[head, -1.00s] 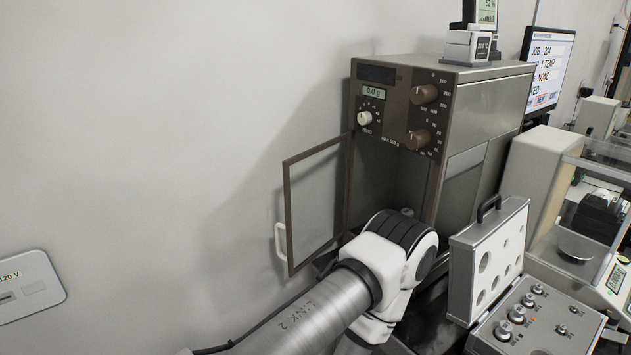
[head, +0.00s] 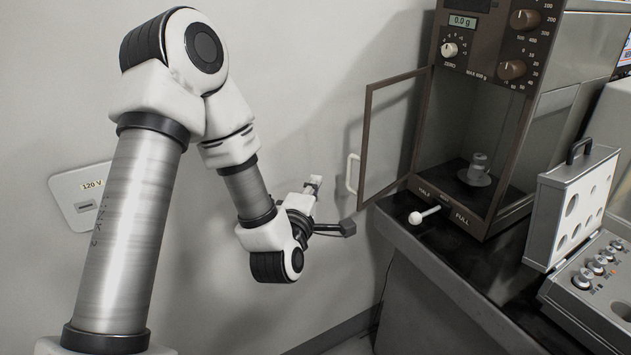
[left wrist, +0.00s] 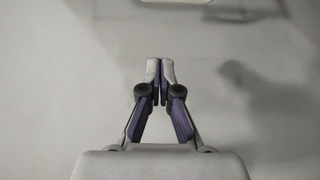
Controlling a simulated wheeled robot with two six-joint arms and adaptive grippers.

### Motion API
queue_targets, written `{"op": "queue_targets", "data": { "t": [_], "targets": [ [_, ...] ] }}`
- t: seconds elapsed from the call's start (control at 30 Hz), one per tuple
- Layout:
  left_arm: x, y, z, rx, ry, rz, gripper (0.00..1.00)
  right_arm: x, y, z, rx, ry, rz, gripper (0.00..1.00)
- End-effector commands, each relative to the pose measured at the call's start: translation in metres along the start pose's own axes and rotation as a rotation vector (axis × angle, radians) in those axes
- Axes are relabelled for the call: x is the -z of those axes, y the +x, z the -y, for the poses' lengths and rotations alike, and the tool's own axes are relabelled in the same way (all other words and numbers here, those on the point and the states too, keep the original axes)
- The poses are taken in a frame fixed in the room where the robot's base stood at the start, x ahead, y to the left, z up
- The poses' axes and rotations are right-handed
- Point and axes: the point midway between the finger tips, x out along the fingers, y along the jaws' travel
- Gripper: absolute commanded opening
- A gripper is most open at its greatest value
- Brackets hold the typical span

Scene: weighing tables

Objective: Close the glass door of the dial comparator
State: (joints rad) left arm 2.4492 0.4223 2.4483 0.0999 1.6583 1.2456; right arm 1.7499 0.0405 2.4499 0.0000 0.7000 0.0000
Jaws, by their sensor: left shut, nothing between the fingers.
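The dial comparator (head: 486,66) is a tall cabinet with a brown front, on the dark bench at right in the head view. Its brown-framed glass door (head: 394,135) stands open, swung out to the left of the chamber. The door's white handle (head: 351,173) is on its free left edge. My left gripper (head: 314,182) is a short way left of the handle, apart from it. In the left wrist view its fingertips (left wrist: 160,68) are together and empty, facing a pale wall. My right gripper is in neither view.
Inside the chamber a metal weight (head: 479,168) stands on a pan. A white-knobbed lever (head: 424,215) sticks out below the door opening. An open weight case (head: 577,205) stands right of the comparator. A wall plate (head: 85,194) is at left.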

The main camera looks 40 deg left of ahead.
Motion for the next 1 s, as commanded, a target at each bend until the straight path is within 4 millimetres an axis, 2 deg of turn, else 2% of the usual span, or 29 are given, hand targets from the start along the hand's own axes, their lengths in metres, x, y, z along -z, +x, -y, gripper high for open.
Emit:
{"op": "queue_targets", "data": {
  "t": [0.17, 0.5, 0.6, 0.7, 1.0],
  "targets": [
    [0.001, 0.026, -0.002, 0.001, 0.001, -0.002, 0.00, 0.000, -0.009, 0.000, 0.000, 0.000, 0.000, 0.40],
    [0.000, 0.100, -0.001, 0.002, 0.006, 0.001, 0.00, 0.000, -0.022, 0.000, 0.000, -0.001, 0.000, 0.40],
    [-0.022, 0.089, 0.000, 0.005, 0.009, 0.007, 0.00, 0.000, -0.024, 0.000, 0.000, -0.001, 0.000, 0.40],
    [-0.033, 0.085, 0.001, 0.005, 0.008, 0.005, 0.00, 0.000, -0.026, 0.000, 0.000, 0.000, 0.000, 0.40],
    [-0.038, 0.083, 0.002, 0.004, 0.003, 0.001, 0.00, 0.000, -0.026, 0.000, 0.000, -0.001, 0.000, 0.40]
  ]
}}
